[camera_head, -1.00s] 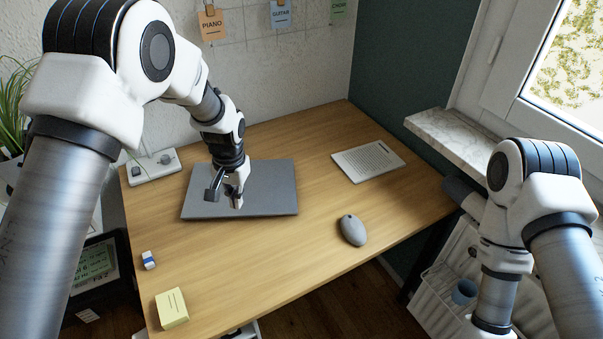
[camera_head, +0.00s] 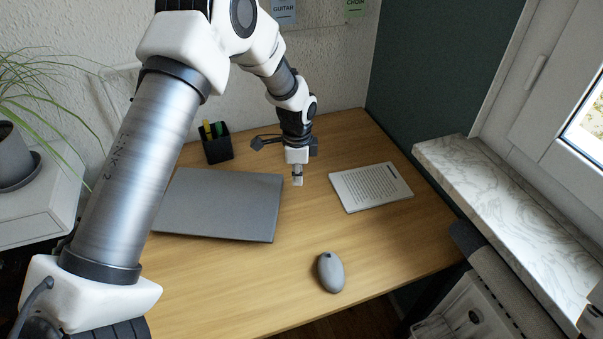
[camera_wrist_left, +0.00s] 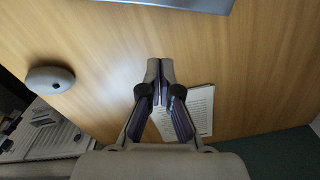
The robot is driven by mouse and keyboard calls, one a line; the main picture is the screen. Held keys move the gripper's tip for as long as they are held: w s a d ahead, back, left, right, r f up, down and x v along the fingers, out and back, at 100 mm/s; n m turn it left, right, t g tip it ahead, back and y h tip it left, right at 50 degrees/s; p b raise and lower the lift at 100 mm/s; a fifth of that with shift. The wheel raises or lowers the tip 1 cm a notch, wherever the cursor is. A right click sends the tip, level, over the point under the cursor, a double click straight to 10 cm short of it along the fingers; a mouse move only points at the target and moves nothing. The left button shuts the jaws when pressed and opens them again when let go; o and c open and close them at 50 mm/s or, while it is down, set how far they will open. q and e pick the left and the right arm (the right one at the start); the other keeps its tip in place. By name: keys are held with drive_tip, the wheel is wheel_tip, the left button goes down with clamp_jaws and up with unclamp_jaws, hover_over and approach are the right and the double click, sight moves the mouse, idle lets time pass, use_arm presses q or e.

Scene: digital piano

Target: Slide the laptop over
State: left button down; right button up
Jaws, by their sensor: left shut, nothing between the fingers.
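The laptop (camera_head: 222,204) is a closed grey slab lying flat on the wooden desk, left of the middle in the head view. My left forearm covers part of its left side. In the left wrist view only an edge of the laptop (camera_wrist_left: 190,4) shows at the top. My left gripper (camera_head: 298,182) points down at the desk just right of the laptop, apart from its right edge. In the left wrist view its fingertips (camera_wrist_left: 160,66) meet with nothing between them. My right gripper is not in view.
A white sheet-like pad (camera_head: 370,187) lies right of my left gripper. A grey mouse (camera_head: 330,272) sits near the front edge. A black pen cup (camera_head: 217,148) stands behind the laptop. A marble sill (camera_head: 480,190) borders the right. Bare desk lies between laptop and mouse.

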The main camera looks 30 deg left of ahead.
sight(286, 201)
use_arm(q)
drive_tip(key=f, duration=0.4)
drive_tip(key=w+f, duration=0.1)
drive_tip(key=f, duration=0.1)
drive_tip(key=shift+d+f, duration=0.3)
drive_tip(key=s+a+p, duration=0.1)
drive_tip(key=s+a, duration=0.1)
drive_tip(key=a, duration=0.1)
drive_tip(key=shift+f+p, duration=0.35)
drive_tip(key=shift+p, duration=0.05)
drive_tip(key=shift+s+a, duration=0.1)
drive_tip(key=shift+a, duration=0.2)
drive_tip(key=shift+f, duration=0.1)
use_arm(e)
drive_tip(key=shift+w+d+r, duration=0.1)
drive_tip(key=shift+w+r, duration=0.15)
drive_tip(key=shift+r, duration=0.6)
